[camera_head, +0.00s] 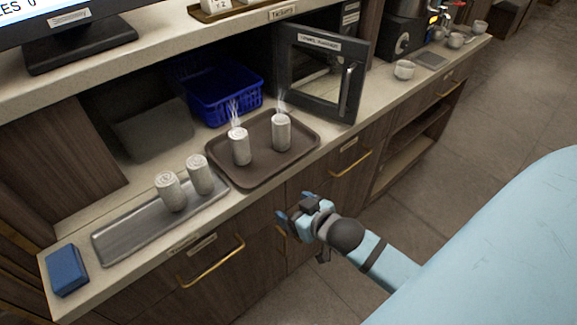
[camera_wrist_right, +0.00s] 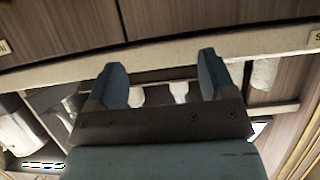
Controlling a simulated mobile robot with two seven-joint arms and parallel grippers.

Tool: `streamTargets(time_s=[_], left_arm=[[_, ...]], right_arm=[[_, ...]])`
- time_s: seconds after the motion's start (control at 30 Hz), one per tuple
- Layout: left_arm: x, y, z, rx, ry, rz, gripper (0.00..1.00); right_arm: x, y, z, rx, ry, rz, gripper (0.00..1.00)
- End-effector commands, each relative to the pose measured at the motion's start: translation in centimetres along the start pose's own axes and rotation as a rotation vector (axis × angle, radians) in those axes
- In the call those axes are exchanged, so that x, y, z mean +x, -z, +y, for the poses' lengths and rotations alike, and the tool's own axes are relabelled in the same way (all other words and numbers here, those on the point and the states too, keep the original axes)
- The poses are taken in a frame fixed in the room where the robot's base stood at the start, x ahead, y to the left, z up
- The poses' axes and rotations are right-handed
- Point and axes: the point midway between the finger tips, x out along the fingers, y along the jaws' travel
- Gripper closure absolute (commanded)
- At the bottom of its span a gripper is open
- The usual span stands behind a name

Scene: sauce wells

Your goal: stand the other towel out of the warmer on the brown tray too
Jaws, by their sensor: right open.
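The brown tray (camera_head: 222,172) lies on the counter. Two white rolled towels stand upright on it, a left one (camera_head: 240,146) and a right one (camera_head: 281,132), with white steam wisps above both. The towel warmer (camera_head: 322,68) is a dark box with a windowed front and a handle, behind the tray's right end. I cannot make out a towel inside it. My right gripper (camera_head: 284,214) is open and empty, in front of the counter's drawers and below the tray. Its two spread fingers also show in the right wrist view (camera_wrist_right: 161,82). My left gripper is not in view.
A grey metal tray (camera_head: 120,238) at left holds two more upright rolls (camera_head: 171,192). A blue basket (camera_head: 225,95) stands behind the brown tray. A blue block (camera_head: 66,270) lies at the counter's left end. Cups (camera_head: 404,70) stand at right. A shelf overhangs the counter's back.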

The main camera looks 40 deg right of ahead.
Motion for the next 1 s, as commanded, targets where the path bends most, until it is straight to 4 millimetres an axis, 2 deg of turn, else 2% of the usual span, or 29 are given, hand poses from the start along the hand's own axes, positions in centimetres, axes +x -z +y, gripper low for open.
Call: streamTargets(time_s=[0.03, 0.1, 0.2, 0.33, 0.6, 0.73, 0.87, 1.0], left_arm=[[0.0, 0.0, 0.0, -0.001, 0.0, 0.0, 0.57], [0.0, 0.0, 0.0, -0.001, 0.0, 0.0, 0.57], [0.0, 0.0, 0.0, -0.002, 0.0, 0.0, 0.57], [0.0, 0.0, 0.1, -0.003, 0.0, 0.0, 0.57], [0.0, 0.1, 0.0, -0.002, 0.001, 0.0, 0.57], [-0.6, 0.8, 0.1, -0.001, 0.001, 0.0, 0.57], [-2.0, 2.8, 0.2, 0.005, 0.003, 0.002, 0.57], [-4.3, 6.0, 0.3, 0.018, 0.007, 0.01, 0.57]], right_arm=[[-0.5, -3.5, -2.3, 0.003, 0.04, -0.056, 0.23], [-1.3, -7.2, -5.2, -0.006, 0.092, -0.109, 0.23], [-2.5, -10.8, -8.4, -0.015, 0.147, -0.158, 0.23], [-3.3, -12.7, -10.3, -0.021, 0.179, -0.181, 0.23], [-3.4, -12.7, -10.4, -0.023, 0.182, -0.182, 0.23], [-3.8, -11.9, -10.4, -0.025, 0.181, -0.181, 0.23], [-4.9, -9.7, -10.2, -0.033, 0.179, -0.178, 0.23], [-6.6, -6.2, -10.0, -0.046, 0.176, -0.17, 0.23]])
